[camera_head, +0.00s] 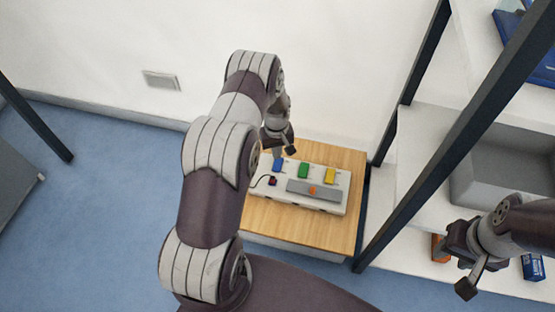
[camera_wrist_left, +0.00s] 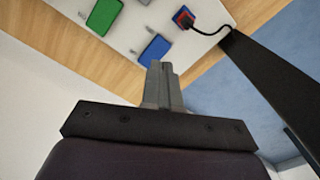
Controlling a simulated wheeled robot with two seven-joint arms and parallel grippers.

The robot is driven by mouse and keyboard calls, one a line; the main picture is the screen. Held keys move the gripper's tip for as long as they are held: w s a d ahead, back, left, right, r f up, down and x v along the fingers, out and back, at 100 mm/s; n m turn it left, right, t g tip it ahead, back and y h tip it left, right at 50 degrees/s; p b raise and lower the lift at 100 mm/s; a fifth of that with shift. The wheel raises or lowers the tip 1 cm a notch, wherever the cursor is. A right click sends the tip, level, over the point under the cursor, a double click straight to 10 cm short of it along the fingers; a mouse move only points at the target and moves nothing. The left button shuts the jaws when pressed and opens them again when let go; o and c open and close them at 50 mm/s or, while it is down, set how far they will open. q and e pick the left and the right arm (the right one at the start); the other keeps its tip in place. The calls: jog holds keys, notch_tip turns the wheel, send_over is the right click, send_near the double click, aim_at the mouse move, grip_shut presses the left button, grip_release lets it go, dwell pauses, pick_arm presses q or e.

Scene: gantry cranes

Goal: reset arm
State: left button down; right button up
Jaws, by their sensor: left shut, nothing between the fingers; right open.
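My left gripper (camera_head: 279,150) hangs at the back edge of a white panel (camera_head: 341,205), close to its blue block (camera_head: 277,165). In the left wrist view its fingers (camera_wrist_left: 163,75) are shut together with nothing between them, near the blue block (camera_wrist_left: 155,50). Whether the fingertips touch the panel I cannot tell. My right gripper (camera_head: 459,262) is open and empty at the lower right, in front of the shelf.
The panel, with green (camera_head: 303,170) and yellow (camera_head: 330,175) blocks and a cabled red plug (camera_wrist_left: 184,18), lies on a wooden table (camera_head: 290,225). A dark-framed shelf (camera_head: 405,195) at right holds a grey bin (camera_head: 500,165). Blue floor (camera_head: 100,200) is clear at left.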

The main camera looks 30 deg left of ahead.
pick_arm(q)
jog(key=shift+r, duration=0.3)
pick_arm(e)
jog(key=shift+r, duration=0.3)
